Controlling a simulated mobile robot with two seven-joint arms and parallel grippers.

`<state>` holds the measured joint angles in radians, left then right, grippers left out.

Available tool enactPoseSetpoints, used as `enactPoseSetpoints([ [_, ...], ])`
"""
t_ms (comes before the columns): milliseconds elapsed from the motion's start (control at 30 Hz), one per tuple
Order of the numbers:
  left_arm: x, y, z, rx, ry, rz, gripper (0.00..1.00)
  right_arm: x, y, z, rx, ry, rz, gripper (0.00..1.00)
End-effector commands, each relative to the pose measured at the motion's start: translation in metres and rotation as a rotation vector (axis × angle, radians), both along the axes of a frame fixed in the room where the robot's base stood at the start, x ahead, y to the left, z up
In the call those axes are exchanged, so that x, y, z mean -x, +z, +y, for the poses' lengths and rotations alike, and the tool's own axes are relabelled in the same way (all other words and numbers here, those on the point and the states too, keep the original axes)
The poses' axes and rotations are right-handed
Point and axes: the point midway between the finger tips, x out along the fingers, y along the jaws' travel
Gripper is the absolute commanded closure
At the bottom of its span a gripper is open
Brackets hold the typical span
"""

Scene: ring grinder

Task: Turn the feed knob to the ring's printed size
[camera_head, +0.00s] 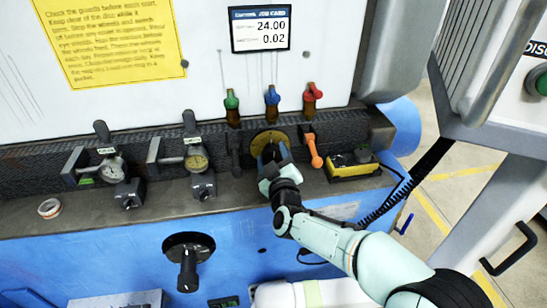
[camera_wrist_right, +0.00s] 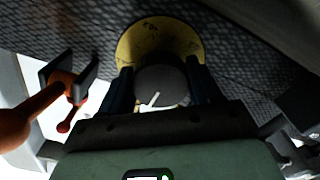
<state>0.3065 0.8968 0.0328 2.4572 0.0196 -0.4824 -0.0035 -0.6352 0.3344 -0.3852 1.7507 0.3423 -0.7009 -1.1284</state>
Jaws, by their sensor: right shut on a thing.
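The feed knob (camera_wrist_right: 160,82) is a dark round knob with a white pointer line, set on a yellow dial plate (camera_wrist_right: 146,36). The dial plate also shows in the head view (camera_head: 266,137), partly covered by my right gripper (camera_head: 272,157). In the right wrist view my right gripper (camera_wrist_right: 162,88) has one dark finger on each side of the knob and is shut on it. The dial markings are too small to read. A small ring (camera_head: 48,208) lies on the ledge at the left; its print cannot be read. My left gripper is not in view.
A job card (camera_head: 261,29) reads 24.00 and 0.02. An orange lever (camera_head: 313,150) stands just right of the dial, and a yellow-edged box (camera_head: 353,167) is beyond it. Two gauges (camera_head: 197,161) sit to the left. A black knob (camera_head: 188,270) is on the blue front.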

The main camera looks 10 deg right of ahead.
Motion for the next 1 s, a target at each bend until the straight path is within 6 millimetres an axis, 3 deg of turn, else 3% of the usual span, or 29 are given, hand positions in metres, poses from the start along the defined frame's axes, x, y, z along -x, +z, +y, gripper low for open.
enactPoseSetpoints([
  [467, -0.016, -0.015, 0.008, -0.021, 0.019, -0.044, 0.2, 0.0, -0.002, 0.0, -0.389, -0.001, -0.002, 0.68],
  [1000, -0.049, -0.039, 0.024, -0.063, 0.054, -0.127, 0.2, 0.0, -0.002, 0.001, -0.903, -0.001, -0.004, 0.68],
])
